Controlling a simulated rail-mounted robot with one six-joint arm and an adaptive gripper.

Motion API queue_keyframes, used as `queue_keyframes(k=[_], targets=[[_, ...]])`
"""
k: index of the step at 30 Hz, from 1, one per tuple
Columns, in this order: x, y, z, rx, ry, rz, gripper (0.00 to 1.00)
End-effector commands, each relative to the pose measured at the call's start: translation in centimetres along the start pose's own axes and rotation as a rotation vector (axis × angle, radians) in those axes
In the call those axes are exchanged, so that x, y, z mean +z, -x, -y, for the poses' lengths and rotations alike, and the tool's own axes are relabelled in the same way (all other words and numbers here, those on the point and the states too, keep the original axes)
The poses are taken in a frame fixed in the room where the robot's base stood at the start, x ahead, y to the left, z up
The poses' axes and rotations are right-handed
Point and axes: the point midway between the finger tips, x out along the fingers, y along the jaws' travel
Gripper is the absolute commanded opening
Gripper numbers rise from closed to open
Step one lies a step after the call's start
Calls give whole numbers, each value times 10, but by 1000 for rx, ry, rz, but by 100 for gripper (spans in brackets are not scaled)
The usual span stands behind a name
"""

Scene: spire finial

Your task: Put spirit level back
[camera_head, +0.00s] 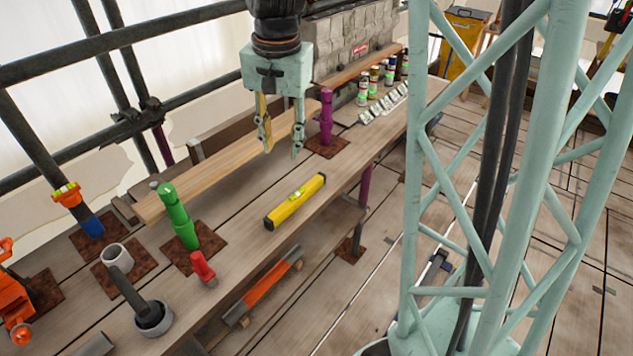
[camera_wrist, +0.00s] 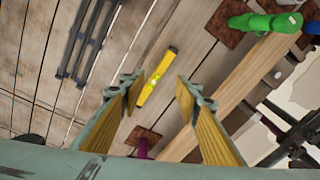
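The yellow spirit level (camera_head: 295,201) with dark ends lies on the wooden plank deck, to the right of the green post (camera_head: 177,216). It also shows in the wrist view (camera_wrist: 156,78), past my fingertips and between them, with its green vial facing up. My gripper (camera_head: 283,146) hangs above the deck, behind the level and left of the purple post (camera_head: 326,117). Its two yellow-padded fingers are spread apart, and nothing is between them. In the wrist view my gripper (camera_wrist: 158,85) also shows open.
A light timber board (camera_head: 230,160) lies behind the level. A red fitting (camera_head: 203,268), a dark-handled tool in a grey cup (camera_head: 152,318) and an orange tool (camera_head: 268,287) are in front. Bottles (camera_head: 375,82) stand at the back. The deck around the level is clear.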

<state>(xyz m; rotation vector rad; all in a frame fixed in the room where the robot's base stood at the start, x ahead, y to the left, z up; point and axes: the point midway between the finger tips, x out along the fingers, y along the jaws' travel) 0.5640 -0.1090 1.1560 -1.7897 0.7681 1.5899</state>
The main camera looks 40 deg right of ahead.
Motion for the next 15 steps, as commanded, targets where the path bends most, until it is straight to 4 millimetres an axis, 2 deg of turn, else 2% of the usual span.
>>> queue_keyframes(k=[3, 15], targets=[[14, 20, -3, -12, 50, -14, 30], [65, 77, -20, -42, 221, -50, 30]])
